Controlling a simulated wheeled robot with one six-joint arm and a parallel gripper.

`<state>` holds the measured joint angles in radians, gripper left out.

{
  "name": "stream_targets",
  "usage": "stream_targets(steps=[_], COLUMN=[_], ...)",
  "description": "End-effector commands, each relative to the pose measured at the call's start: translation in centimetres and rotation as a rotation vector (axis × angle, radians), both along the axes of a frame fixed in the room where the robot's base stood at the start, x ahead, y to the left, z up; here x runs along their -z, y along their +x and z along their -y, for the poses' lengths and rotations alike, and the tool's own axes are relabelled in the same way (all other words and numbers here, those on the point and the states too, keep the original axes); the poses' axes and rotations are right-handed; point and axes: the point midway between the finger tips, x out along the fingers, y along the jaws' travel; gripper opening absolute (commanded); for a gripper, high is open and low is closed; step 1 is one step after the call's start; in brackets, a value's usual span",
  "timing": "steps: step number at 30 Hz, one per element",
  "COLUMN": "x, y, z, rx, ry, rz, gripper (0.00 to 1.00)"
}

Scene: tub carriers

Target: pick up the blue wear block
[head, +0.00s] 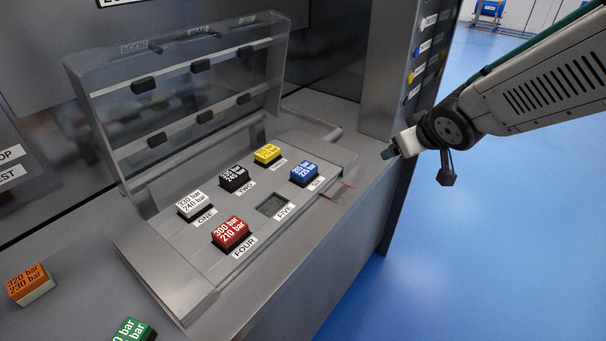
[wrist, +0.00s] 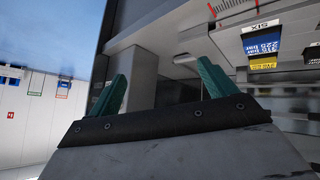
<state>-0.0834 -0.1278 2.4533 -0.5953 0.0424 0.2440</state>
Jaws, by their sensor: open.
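The blue wear block (head: 304,174) sits in the place labelled SIX, at the right end of the grey panel. Its face carries white bar figures. In the wrist view the blue block (wrist: 262,42) shows upside down at the upper right, apart from the fingers. My gripper (head: 391,152) is to the right of the block, beyond the panel's edge, and touches nothing. In the wrist view its two green fingers (wrist: 160,85) stand wide apart with nothing between them.
A yellow block (head: 267,154), a black block (head: 234,178), a white block (head: 195,204) and a red block (head: 230,233) sit on the panel. Place FIVE (head: 271,205) is empty. An orange block (head: 31,284) and a green block (head: 134,331) lie outside. A raised clear cover (head: 185,88) stands behind.

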Motion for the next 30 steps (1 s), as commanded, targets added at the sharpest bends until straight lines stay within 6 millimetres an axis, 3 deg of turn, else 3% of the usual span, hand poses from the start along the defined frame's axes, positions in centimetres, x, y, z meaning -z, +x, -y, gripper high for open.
stream_targets(steps=[1, 4, 9, 12, 17, 30], x=[1.8, 4.3, 7.6, 8.7, 9.5, 11.4], y=[1.7, 3.8, 4.1, 3.5, 3.3, 5.8], z=[-2.1, -6.8, -13.3, -15.5, -17.2, -20.9], rx=[-0.083, -0.259, -0.492, -0.571, -0.621, -0.624], ry=[0.027, 0.117, 0.283, 0.355, 0.405, 0.406], rz=[0.025, 0.082, 0.115, 0.117, 0.113, 0.116], gripper=[0.84, 0.84, 0.84, 0.84, 0.84, 0.84])
